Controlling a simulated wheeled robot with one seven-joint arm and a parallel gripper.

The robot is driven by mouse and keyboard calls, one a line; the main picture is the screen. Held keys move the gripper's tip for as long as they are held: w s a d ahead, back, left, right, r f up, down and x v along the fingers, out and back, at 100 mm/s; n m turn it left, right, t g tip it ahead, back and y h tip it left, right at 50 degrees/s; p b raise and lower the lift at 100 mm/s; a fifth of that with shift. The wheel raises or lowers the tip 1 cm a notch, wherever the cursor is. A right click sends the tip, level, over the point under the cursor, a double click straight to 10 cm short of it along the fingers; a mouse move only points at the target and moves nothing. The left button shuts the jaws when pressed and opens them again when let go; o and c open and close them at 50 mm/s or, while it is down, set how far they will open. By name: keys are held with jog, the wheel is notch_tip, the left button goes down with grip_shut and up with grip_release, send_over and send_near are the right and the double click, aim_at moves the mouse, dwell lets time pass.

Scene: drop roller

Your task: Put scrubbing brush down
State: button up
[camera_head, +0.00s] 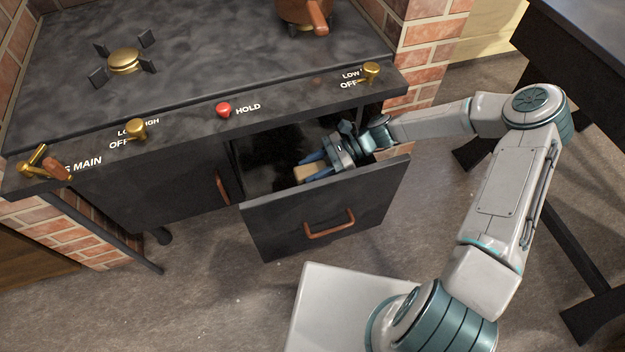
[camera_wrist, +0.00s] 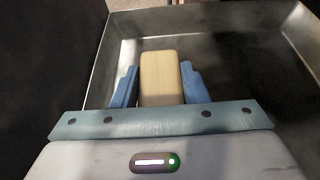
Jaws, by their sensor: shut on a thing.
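The scrubbing brush (camera_wrist: 160,76) shows as a pale wooden block between my gripper's blue fingers in the wrist view. In the head view the brush (camera_head: 304,173) sits at the tips of my gripper (camera_head: 313,169), inside the opening of the pulled-out drawer (camera_head: 322,215). My gripper (camera_wrist: 160,85) is shut on the brush. The bristles are hidden. I cannot tell whether the brush touches the drawer floor. The drawer's inside (camera_wrist: 235,70) is dark metal and looks empty around the brush.
The black stove (camera_head: 220,70) with its knobs stands directly above and behind the drawer. Its front edge hangs close over my gripper. A copper pan (camera_head: 305,12) sits on top at the back. A dark table (camera_head: 580,50) stands at the right. Free floor lies in front.

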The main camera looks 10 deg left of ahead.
jog(key=shift+f+b, duration=2.25)
jog(key=shift+f, duration=0.2)
jog(key=shift+r, duration=0.1)
jog(key=o, duration=1.1)
jog(key=shift+w+d+r, duration=0.1)
jog(key=p+v, duration=0.2)
jog(key=v, duration=0.5)
jog(key=shift+w+d, duration=0.1)
jog(key=shift+d, duration=0.05)
